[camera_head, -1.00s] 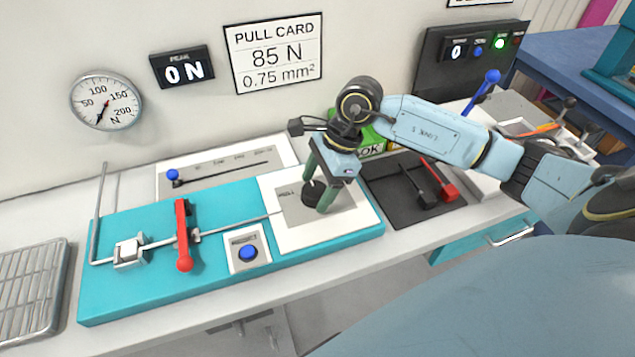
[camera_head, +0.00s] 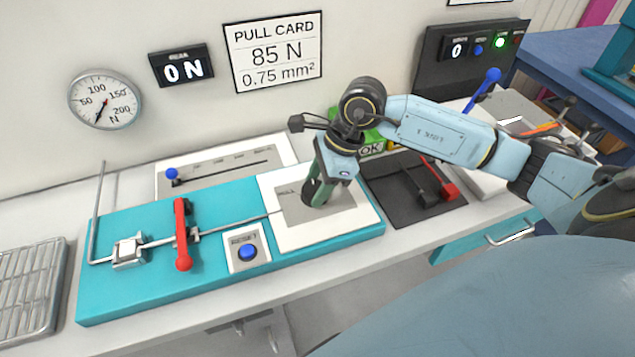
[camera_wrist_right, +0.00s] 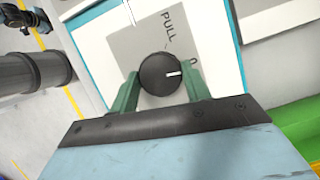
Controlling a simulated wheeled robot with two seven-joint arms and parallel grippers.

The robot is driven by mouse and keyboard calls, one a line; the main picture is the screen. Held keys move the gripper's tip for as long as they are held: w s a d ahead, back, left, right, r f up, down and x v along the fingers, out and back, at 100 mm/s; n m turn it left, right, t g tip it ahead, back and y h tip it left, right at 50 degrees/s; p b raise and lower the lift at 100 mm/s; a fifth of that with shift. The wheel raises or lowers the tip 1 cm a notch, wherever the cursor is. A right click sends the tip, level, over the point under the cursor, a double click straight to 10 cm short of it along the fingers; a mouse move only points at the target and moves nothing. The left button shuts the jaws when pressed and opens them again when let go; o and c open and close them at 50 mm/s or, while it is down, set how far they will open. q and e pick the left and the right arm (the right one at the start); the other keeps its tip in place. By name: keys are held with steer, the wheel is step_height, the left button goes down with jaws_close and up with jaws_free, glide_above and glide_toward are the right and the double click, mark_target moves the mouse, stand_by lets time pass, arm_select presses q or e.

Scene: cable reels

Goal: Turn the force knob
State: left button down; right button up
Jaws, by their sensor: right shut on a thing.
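The force knob is a round black knob (camera_wrist_right: 160,74) with a white pointer mark, on a grey plate marked PULL (camera_wrist_right: 140,40). In the head view the knob (camera_head: 309,193) is partly hidden by my fingers. My right gripper (camera_head: 318,192) points down onto it, with its green fingers shut on the knob's two sides; the wrist view shows the fingers (camera_wrist_right: 163,80) on either side of it. The dial gauge (camera_head: 105,100) has its red-based needle low on the scale, and the display (camera_head: 182,67) reads 0 N. My left gripper is not in view.
The teal rig (camera_head: 120,290) carries a red lever (camera_head: 183,235), a clamp (camera_head: 128,252) and a blue RESET button (camera_head: 248,252). A pull card (camera_head: 275,52) reads 85 N, 0.75 mm². A dark tray (camera_head: 385,190) with red and black tools lies right of the rig. A wire rack (camera_head: 30,290) stands left.

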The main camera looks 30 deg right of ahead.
steer(key=m, duration=0.2)
steer(key=m+t+b, duration=0.1)
steer(key=m, duration=0.1)
steer(key=shift+s+t+h, duration=0.1)
steer(key=shift+t+h, duration=0.2)
steer(key=shift+h, duration=0.1)
steer(key=m+h+b, duration=0.1)
steer(key=m, duration=0.3)
steer(key=shift+a+t, duration=0.15)
steer(key=shift+t, duration=0.25)
steer(key=m+h+b, duration=0.1)
steer(key=m, duration=0.1)
steer(key=shift+a+m, duration=0.1)
steer(key=shift+m, duration=0.2)
steer(key=shift+m+t+h+b, duration=0.3)
steer(key=shift+m+b, duration=0.1)
steer(key=shift+m, duration=0.4)
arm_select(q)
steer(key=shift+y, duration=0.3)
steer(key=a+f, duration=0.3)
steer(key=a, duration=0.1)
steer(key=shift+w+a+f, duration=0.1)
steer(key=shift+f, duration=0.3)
arm_select(e)
steer(key=o, duration=0.8)
steer(key=shift+o, duration=1)
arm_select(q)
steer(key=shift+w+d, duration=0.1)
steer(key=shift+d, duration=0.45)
